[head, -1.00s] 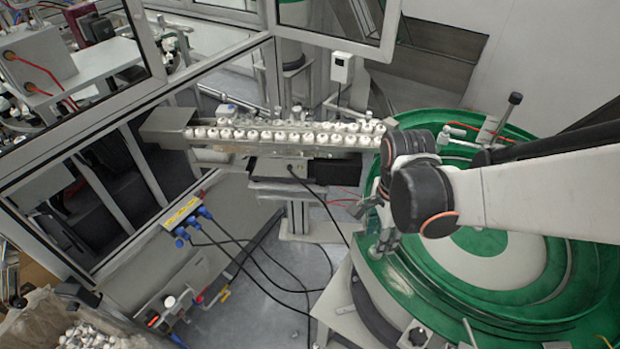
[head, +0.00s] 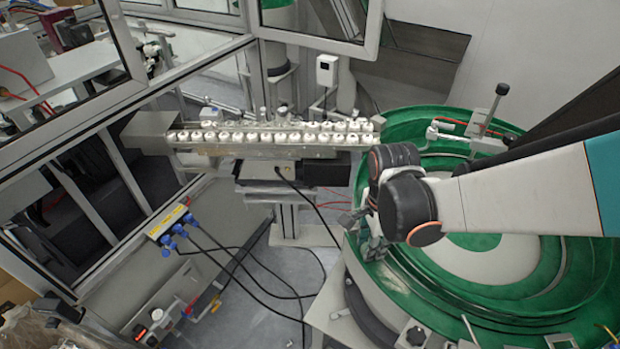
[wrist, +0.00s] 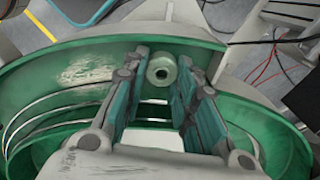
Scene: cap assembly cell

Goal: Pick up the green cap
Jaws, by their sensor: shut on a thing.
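In the head view my gripper (head: 374,248) is at the left rim of the large green bowl (head: 400,290). The cap is too small to make out there.
A metal track (head: 150,135) with rows of white caps (head: 265,137) stands left of the bowl. A metal lever (head: 487,112) rises at the bowl's back rim. Black cables (head: 245,270) hang over the floor at the left. A framed glass enclosure (head: 125,90) stands further left.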

